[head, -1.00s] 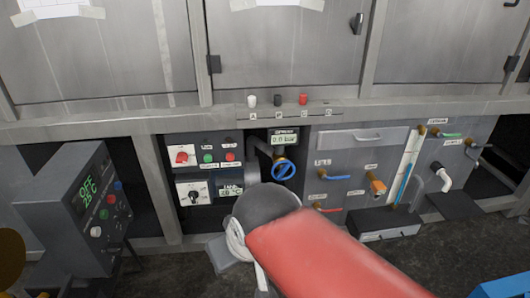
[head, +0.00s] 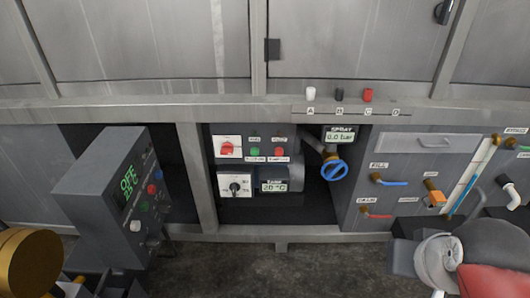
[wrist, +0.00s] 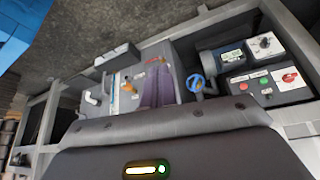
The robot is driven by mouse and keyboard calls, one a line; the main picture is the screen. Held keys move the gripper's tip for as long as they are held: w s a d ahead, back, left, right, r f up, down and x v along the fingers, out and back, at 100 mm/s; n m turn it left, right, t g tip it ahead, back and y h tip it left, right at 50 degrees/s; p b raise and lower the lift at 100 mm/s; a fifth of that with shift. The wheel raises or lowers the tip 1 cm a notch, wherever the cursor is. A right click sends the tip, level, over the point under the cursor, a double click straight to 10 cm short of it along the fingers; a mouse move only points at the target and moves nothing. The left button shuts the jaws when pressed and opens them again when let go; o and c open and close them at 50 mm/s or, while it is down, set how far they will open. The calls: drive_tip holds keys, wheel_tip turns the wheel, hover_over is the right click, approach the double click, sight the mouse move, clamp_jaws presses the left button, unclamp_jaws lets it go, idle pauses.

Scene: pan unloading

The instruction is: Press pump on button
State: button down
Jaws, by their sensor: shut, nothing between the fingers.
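The pump panel (head: 226,170) is at the middle of the head view. It carries a green button (head: 254,152), a red button (head: 279,152) and a red rotary switch (head: 230,149). Their small labels are hard to read. The same green button (wrist: 264,81) shows at the right of the wrist view, where the scene appears turned over. My gripper (wrist: 158,70) shows in the wrist view as narrow purplish fingers, shut and empty. It points towards the pipe cabinet, to one side of the panel, apart from the green button. My gripper is not visible in the head view.
A blue valve wheel (head: 333,170) is beside the panel, below a spray display (head: 340,136). A grey control box (head: 95,195) stands at the left. The pipe cabinet (head: 400,147) has protruding handles at the right. The floor before the panel is clear.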

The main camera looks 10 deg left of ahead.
drive_tip(key=w+a+t, duration=0.1)
drive_tip(key=w+t, duration=0.1)
drive_tip(key=w, duration=0.8)
drive_tip(key=n+t+y, duration=0.3)
drive_tip(key=y, duration=0.5)
approach(255, 152)
drive_tip(key=s+d, duration=0.2)
drive_tip(key=d, duration=0.8)
drive_tip(key=s+a+f+g+y, duration=0.1)
drive_tip(key=a+f+y, duration=0.1)
drive_tip(key=a, duration=0.3)
drive_tip(key=s+a+f+n+g+y, duration=0.1)
drive_tip(key=s+a+f+y, duration=0.1)
drive_tip(key=a+y, duration=0.2)
drive_tip(key=a, duration=0.2)
drive_tip(key=shift+a+f+p, duration=0.15)
drive_tip(key=shift+a+p, duration=0.1)
drive_tip(key=shift+p, duration=0.1)
drive_tip(key=w+a+p, duration=0.1)
drive_tip(key=w+a, duration=0.1)
drive_tip(key=w, duration=0.6)
drive_tip(key=shift+w+p, duration=0.2)
drive_tip(key=shift+p, duration=0.1)
drive_tip(key=shift+w, duration=0.1)
